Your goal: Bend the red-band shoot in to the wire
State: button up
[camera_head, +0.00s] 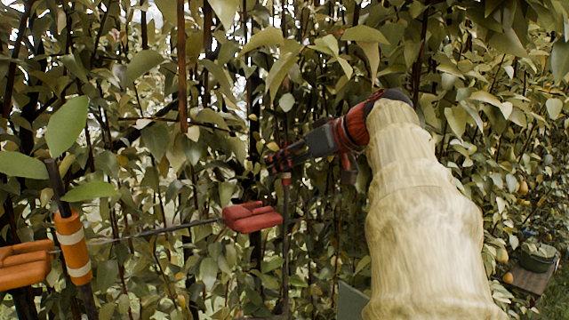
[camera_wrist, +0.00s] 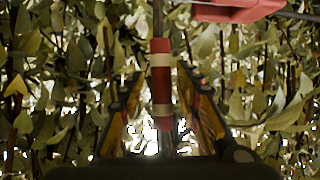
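The red-band shoot stands upright in the wrist view, its red band with pale stripes (camera_wrist: 161,84) between my gripper's two fingers (camera_wrist: 160,92). A gap shows on each side of the band, so my gripper is open around it. In the head view my gripper (camera_head: 280,160) reaches left across the shoot, hiding part of it; a bit of red band (camera_head: 286,181) shows just below the fingers. A red clip (camera_head: 252,217) sits on the wire (camera_head: 165,231), below and left of my gripper. It also shows at the top of the wrist view (camera_wrist: 238,10).
An orange-banded shoot (camera_head: 74,243) and an orange clip (camera_head: 24,265) stand at the left. Dense leaves and thin stems fill the space around my arm. A container (camera_head: 536,263) is at the far right.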

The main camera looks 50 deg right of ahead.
jog(key=shift+s, duration=0.15)
jog(key=v, duration=1.2)
jog(key=shift+a, duration=0.1)
dwell(0.3)
